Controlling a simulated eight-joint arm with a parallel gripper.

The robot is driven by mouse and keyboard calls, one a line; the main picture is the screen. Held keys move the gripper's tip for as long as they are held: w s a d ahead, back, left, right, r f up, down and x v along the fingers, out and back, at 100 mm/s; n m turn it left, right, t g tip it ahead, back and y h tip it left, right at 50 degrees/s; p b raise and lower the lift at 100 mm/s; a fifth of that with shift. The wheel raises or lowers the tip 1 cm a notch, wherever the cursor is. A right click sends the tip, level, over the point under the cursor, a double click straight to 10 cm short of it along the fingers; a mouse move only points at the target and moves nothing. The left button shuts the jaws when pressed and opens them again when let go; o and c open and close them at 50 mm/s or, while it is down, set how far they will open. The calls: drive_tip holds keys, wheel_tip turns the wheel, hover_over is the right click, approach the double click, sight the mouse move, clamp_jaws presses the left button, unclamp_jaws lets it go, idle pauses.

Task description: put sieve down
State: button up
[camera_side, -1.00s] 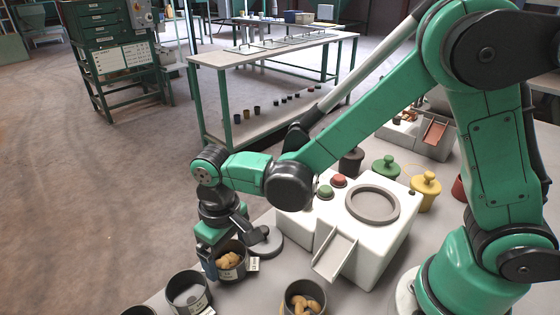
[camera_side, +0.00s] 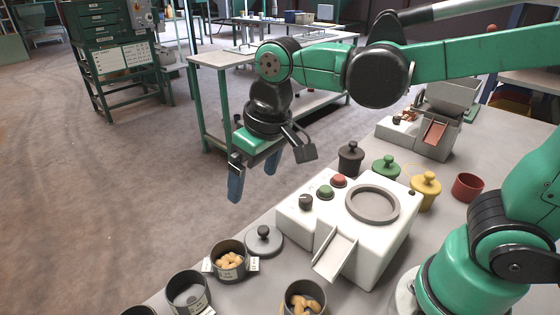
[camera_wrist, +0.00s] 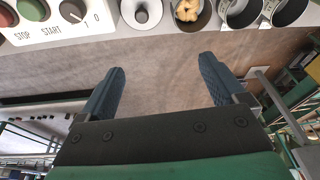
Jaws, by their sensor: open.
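My gripper (camera_side: 255,178) is open and empty, raised well above and apart from the table edge. Its two blue fingers also show spread in the wrist view (camera_wrist: 163,70). A round dark container with nuts, seemingly the sieve (camera_side: 229,274), stands upright on the table below, with white tags at its sides. It also shows at the top of the wrist view (camera_wrist: 197,22), beyond the fingers. A grey round lid with a dark knob (camera_side: 264,243) lies beside it; the wrist view shows it too (camera_wrist: 141,14).
A white machine (camera_side: 380,245) with a ring opening, chute and buttons stands right of the lid. Several dark cups (camera_side: 186,303) line the front edge; another container (camera_side: 320,293) holds nuts. Lidded pots (camera_side: 426,203) and a small hopper (camera_side: 452,95) stand behind.

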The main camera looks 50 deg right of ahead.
drive_tip(key=s+d+t, duration=0.1)
drive_tip(key=d, duration=0.1)
drive_tip(key=s+d+m+t, duration=0.1)
drive_tip(key=d+t, duration=0.1)
drive_tip(key=d, duration=0.1)
drive_tip(key=s+d+f+t, duration=0.1)
drive_tip(key=d, duration=0.2)
drive_tip(key=shift+f+t+h, duration=0.1)
drive_tip(key=shift+t+h, duration=0.2)
drive_tip(key=shift+h, duration=0.1)
idle(0.5)
